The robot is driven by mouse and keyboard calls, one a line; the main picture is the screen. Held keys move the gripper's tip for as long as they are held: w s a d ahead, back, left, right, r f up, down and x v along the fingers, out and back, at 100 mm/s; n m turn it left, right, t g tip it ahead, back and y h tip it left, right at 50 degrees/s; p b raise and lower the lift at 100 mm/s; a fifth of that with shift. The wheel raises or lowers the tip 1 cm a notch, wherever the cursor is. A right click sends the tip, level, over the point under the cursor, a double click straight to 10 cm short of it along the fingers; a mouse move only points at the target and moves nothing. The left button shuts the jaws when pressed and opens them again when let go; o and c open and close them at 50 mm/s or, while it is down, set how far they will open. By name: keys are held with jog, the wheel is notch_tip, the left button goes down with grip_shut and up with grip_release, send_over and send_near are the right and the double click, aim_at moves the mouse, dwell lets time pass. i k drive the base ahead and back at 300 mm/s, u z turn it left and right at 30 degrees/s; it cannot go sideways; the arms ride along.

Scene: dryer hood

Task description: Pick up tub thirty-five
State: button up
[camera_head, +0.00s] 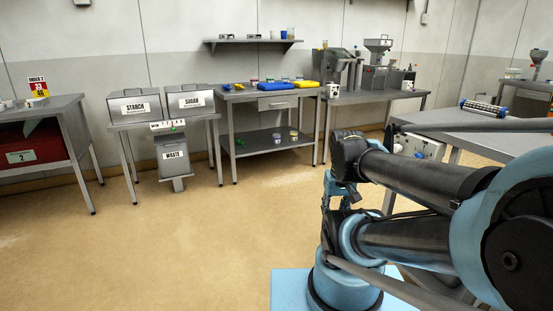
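No tub with a readable "thirty-five" shows. Small tubs stand in a row at the back of the middle steel table (246,95); one is the tub (254,80) at the left of that row. Two small round items, perhaps tubs, sit on its lower shelf, one a yellowish item (293,133). Small pale containers (36,102) stand on the left table by a sign with numbers. Their labels are too small to read. My blue and black arm fills the right foreground, well apart from these tables. No gripper fingers can be made out.
Starch (136,106) and sugar (190,100) bins stand left of the middle table, with a waste bin (173,156) below. Yellow trays (306,84) and a blue tray (279,86) lie on the middle table. Machines (374,72) stand right. The central floor (170,245) is clear.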

aim_at(294, 134)
jog(key=i, duration=4.7)
jog(key=z, duration=2.6)
jog(key=i, duration=0.2)
jog(key=z, duration=0.35)
